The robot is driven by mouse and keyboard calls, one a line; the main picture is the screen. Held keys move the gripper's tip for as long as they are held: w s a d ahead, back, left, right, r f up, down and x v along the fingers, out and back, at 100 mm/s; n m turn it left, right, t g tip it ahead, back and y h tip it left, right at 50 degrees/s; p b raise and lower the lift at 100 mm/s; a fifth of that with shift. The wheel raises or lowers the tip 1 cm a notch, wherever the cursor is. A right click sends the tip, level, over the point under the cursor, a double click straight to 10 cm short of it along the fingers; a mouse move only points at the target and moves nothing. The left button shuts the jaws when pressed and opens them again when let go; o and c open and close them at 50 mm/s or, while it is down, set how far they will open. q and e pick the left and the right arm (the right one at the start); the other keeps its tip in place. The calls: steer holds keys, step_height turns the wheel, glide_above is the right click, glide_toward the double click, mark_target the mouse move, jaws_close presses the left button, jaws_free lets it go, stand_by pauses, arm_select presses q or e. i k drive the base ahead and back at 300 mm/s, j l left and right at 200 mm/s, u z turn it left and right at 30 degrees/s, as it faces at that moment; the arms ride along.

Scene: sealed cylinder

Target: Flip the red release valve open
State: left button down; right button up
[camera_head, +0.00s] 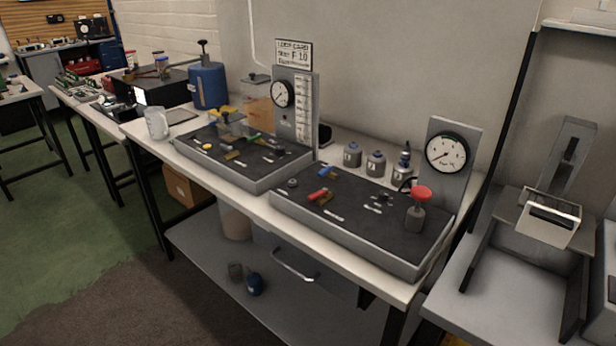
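A small red lever-like piece (318,194) sits on a brass-coloured fitting on the dark top of the right-hand test board (300,212). A round red knob (422,193) stands upright on a grey cylindrical body (415,218) near that board's right end. I cannot tell for sure which of the two is the release valve, nor whether it is open or closed. A blue-handled piece (327,171) lies just behind the red lever. Neither of my grippers is in view.
A round gauge (446,153) stands on a panel behind the red knob. Several grey bottles (375,163) stand behind the board. A second board (206,168) with a gauge panel (296,105) is to the left. A grey device (549,217) stands on the right-hand table.

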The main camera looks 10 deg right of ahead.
mark_target(320, 194)
steer(key=i+j, duration=0.1)
steer(key=j, duration=0.4)
steer(key=i+j+z, duration=0.1)
steer(key=j, duration=0.4)
steer(key=i+j, duration=0.1)
steer(key=j, duration=0.4)
steer(key=i+j+z, duration=0.1)
steer(key=j, duration=0.4)
